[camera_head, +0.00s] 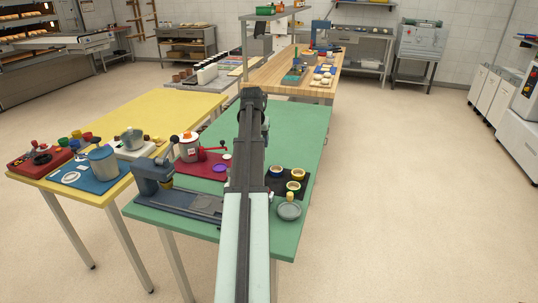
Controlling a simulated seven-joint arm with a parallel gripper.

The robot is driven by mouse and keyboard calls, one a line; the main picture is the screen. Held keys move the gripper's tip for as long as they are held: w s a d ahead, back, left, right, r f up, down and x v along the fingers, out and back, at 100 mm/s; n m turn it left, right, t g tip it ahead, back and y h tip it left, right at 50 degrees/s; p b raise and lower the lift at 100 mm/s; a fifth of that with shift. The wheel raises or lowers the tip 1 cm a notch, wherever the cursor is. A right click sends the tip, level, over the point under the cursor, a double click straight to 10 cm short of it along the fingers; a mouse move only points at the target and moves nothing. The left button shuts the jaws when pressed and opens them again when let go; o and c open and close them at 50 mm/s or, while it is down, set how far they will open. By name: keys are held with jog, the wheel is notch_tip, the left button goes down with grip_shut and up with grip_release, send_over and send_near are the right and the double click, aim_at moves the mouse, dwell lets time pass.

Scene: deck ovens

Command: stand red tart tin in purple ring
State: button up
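My arm reaches over the green table and hides a strip down its middle. I cannot make out my gripper.
The back right of the table is clear. A yellow table (180,105) adjoins at left.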

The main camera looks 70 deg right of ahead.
jog(key=w+d+f+n, duration=0.1)
jog(key=w+n, duration=0.1)
jog(key=w, duration=0.7)
jog(key=n+t, duration=0.1)
jog(key=n, duration=0.1)
send_over(220, 167)
notch_tip(220, 167, down, 5)
jog(key=shift+s+a+f, duration=0.1)
jog(key=shift+a+f, duration=0.1)
jog(key=shift+f, duration=1.25)
jog(key=shift+s+a+f, duration=0.1)
jog(key=shift+a+f, duration=0.1)
jog(key=shift+f, duration=1.2)
jog(key=shift+f, duration=0.6)
jog(key=o, duration=0.8)
jog(key=shift+c, duration=0.2)
jog(key=v, duration=1.1)
